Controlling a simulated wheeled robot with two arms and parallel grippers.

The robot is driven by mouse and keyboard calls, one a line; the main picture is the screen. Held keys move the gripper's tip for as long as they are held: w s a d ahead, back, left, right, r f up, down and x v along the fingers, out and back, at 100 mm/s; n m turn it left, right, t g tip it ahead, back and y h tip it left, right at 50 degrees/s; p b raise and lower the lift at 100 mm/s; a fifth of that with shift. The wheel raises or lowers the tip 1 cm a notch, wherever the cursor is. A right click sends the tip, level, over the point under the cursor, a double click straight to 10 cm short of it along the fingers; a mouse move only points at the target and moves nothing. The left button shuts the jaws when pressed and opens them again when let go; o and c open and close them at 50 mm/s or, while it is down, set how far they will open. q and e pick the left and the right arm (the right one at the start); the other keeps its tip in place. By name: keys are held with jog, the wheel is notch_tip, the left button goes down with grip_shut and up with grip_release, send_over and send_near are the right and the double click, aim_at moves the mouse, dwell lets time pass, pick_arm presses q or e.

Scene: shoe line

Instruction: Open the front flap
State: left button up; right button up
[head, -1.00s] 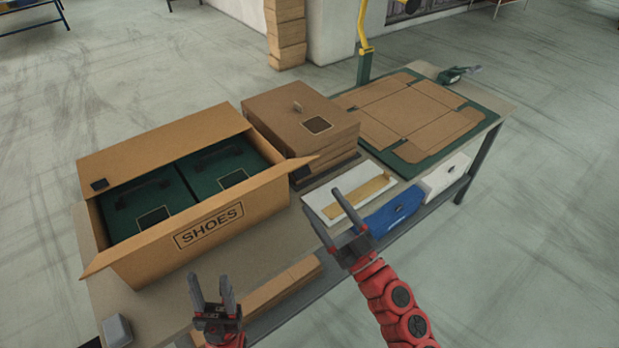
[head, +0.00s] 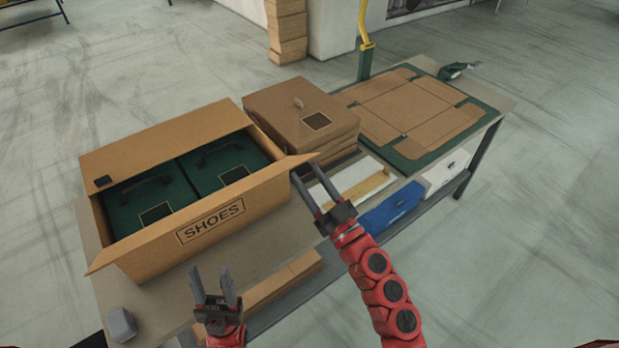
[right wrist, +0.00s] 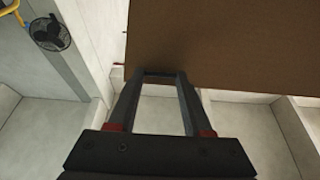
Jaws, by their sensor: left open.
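A large brown carton (head: 150,248) marked SHOES stands on the table with its top open. Its back flap (head: 165,143) stands raised, and a flap (head: 300,162) sticks out at the right end. I cannot tell the front flap apart from the printed front panel. Two green boxes (head: 150,196) with handles sit inside. My right gripper (head: 306,175) is open and empty, its tips close to the right-end flap; contact is unclear. In the right wrist view, its fingers (right wrist: 163,78) reach a brown panel (right wrist: 210,40). My left gripper (head: 209,272) is open and empty in front of the carton.
Stacked brown boxes (head: 300,118) stand right of the carton. A flat cardboard blank (head: 410,105) lies on a green mat (head: 415,165). White and blue boxes (head: 392,210) sit along the front right. A small grey block (head: 121,324) is at the table's front left.

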grip_shut()
dwell(1.0)
